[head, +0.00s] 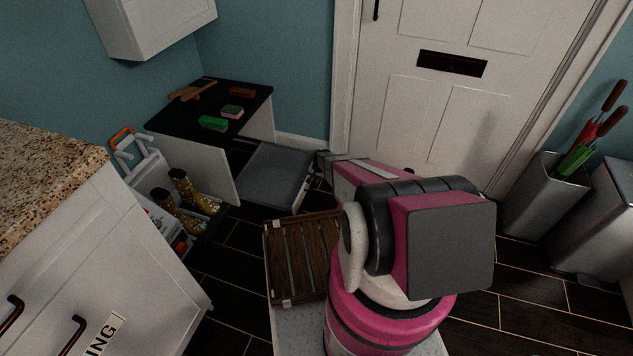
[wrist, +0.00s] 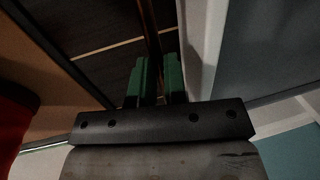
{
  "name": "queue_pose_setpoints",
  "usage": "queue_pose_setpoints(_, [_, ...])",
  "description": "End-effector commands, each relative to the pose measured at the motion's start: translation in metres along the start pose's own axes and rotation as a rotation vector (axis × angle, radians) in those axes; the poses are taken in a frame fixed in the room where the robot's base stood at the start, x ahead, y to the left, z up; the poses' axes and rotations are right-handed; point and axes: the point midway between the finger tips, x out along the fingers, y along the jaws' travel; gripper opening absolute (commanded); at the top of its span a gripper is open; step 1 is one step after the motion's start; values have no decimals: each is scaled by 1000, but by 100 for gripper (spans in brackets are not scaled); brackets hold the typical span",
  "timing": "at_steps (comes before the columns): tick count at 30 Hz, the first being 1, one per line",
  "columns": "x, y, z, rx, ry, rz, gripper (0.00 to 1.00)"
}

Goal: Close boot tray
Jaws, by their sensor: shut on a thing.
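The boot tray (head: 268,176) is a grey, shallow pull-out tray, standing out from the low dark-topped bench (head: 207,110) on its right side. It is open. In the wrist view, its grey inside (wrist: 270,45) is on the right, behind a pale front panel (wrist: 207,45). My gripper (wrist: 157,68) has green fingers, close together at a thin brown bar that looks like the tray's handle (wrist: 150,30). The fingers are shut on it beside the pale panel.
A slatted wooden rack (head: 300,258) lies in front of the tray. Yellow patterned boots (head: 190,200) stand left of it. Sponges (head: 213,123) and brushes lie on the bench. A white door (head: 440,100) is behind, and an umbrella bin (head: 540,195) stands right.

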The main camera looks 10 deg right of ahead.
Motion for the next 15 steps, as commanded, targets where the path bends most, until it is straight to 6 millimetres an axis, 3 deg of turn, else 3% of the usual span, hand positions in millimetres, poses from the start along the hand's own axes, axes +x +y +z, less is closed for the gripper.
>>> queue_pose_setpoints(8, [14, -63, -1, -3, -1, -4, 0])
queue_pose_setpoints(15, [30, -147, -1, -3, -1, -5, 0])
